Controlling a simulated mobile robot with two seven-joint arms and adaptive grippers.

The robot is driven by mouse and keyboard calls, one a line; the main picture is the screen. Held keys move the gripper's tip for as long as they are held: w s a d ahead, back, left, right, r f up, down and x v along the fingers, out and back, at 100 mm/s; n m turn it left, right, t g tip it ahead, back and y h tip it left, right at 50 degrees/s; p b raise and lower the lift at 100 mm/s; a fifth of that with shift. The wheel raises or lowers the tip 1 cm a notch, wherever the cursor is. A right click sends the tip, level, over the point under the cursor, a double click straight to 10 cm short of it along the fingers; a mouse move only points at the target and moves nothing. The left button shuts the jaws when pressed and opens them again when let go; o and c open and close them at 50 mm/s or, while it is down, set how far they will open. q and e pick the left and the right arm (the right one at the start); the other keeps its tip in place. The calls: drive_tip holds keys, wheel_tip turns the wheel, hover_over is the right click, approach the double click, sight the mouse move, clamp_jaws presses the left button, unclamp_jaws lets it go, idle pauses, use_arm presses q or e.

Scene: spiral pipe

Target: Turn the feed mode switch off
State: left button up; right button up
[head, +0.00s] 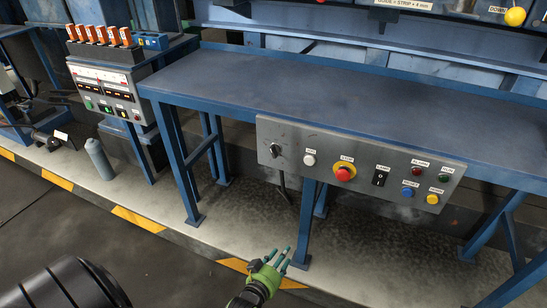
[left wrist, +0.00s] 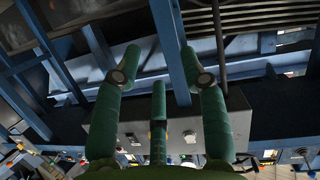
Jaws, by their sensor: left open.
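A grey control panel (head: 360,165) hangs on the front of a blue bench in the head view. At its left end is a black rotary switch (head: 276,150). My right gripper is not in view.
The panel also carries a red stop button (head: 344,172) on yellow, a white button (head: 309,160), a blue button (head: 407,191) and a yellow button (head: 432,199). The blue bench top (head: 330,90) is clear.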

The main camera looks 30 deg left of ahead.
use_arm(q)
drive_tip(key=w+a+r+n+t+y, duration=0.2)
drive_tip(key=r, duration=0.6)
drive_tip(key=w+a+r+n+t+y, duration=0.1)
drive_tip(key=w+a+r+t, duration=0.15)
drive_tip(key=r, duration=0.55)
drive_tip(key=n+t+y, duration=0.2)
drive_tip(key=y, duration=0.1)
approach(274, 154)
drive_tip(key=w+r, duration=0.1)
drive_tip(key=x, duration=0.2)
drive_tip(key=p+x, duration=0.1)
drive_tip(key=x, duration=0.3)
drive_tip(key=shift+a+f, duration=0.1)
drive_tip(key=shift+a, duration=0.2)
drive_tip(key=shift+w+a, duration=0.15)
drive_tip(key=shift+w, duration=0.4)
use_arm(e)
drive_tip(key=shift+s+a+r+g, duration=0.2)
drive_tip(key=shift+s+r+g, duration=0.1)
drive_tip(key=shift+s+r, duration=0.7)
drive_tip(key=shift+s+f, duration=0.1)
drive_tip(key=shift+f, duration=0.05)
use_arm(q)
clamp_jaws()
